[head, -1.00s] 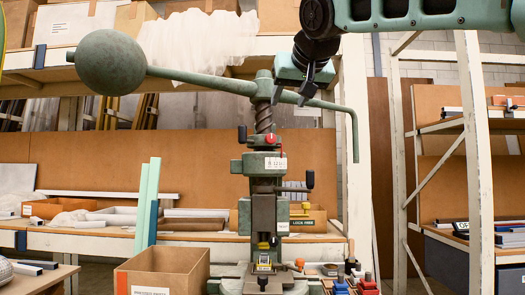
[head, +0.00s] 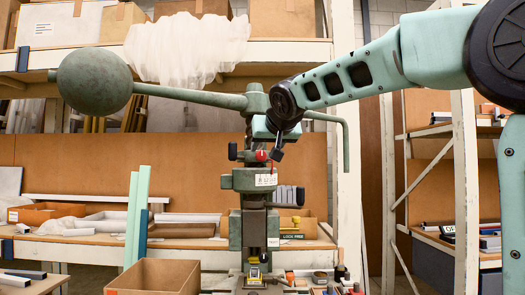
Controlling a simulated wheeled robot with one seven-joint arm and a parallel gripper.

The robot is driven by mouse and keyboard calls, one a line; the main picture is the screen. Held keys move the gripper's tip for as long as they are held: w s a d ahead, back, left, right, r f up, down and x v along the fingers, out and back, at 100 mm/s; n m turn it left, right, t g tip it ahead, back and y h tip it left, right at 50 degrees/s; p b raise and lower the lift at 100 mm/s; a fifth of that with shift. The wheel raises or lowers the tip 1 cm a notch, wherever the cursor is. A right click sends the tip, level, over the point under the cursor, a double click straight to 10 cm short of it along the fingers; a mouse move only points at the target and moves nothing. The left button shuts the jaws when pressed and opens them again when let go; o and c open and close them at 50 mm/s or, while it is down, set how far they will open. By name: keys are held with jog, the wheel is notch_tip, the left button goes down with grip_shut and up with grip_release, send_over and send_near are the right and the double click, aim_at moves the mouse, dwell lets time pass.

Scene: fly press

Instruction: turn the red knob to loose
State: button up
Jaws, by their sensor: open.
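The red knob (head: 261,155) is a small round red piece on the neck of the green fly press (head: 246,180), just above its collar with a white label (head: 266,180). My gripper (head: 275,155) is open, with dark fingers pointing down close to the right of the red knob in the picture. I cannot tell whether a finger touches the knob. My wrist hides part of the press screw above it.
The press's long arm with a heavy ball (head: 95,80) spans the upper picture, and its bent end (head: 346,150) hangs at right. A cardboard box (head: 152,276) stands front left. Shelves stand behind and right.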

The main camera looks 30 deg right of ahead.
aim_at(262, 154)
jog(key=x, duration=0.5)
jog(key=c, duration=0.9)
